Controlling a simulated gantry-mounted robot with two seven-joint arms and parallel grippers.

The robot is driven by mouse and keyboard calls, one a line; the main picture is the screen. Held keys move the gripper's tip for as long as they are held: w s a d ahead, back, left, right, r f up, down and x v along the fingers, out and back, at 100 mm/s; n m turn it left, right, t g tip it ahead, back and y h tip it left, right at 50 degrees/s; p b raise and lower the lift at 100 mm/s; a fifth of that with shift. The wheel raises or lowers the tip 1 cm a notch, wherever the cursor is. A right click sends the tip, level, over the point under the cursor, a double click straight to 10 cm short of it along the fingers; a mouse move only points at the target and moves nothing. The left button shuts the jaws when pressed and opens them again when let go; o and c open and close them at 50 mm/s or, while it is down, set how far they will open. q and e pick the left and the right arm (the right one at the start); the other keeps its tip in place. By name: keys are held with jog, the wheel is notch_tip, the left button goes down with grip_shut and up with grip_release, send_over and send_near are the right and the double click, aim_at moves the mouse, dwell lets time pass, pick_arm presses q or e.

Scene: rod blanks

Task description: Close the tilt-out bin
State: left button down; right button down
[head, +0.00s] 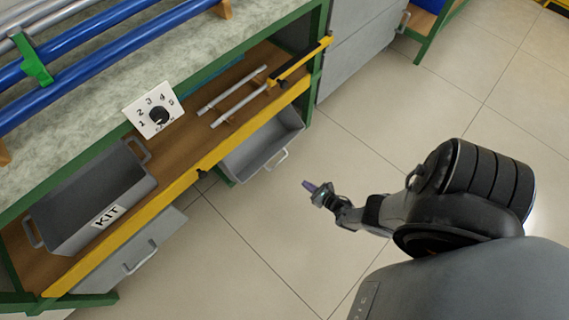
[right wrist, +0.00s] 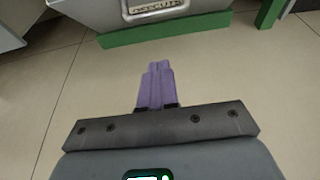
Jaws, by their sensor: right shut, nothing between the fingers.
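The grey tilt-out bin (head: 265,146) hangs under the bench's yellow front rail in the head view. It is tilted outward, with its inside showing and a handle on its front. My right gripper (head: 311,188) is shut and empty, over the floor to the right of the bin and apart from it. In the right wrist view, its purple fingertips (right wrist: 155,72) are pressed together. A grey front with a pale handle (right wrist: 156,11) shows ahead of them at the top edge, with a gap between. My left gripper is not in view.
A second grey front with a handle (head: 142,258) sits under the bench at lower left. The shelf holds a KIT bin (head: 75,205), a numbered dial (head: 155,110) and thin rods (head: 238,92). Blue tubes (head: 90,45) lie on top. The tiled floor (head: 400,130) is clear.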

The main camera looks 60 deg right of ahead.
jog(key=w+r+b+x, duration=0.1)
jog(key=b+x, duration=0.4)
jog(key=x, duration=0.8)
jog(key=shift+w+r, duration=0.3)
jog(key=shift+r, duration=0.2)
jog(key=shift+s+r, duration=0.1)
jog(key=shift+s, duration=0.05)
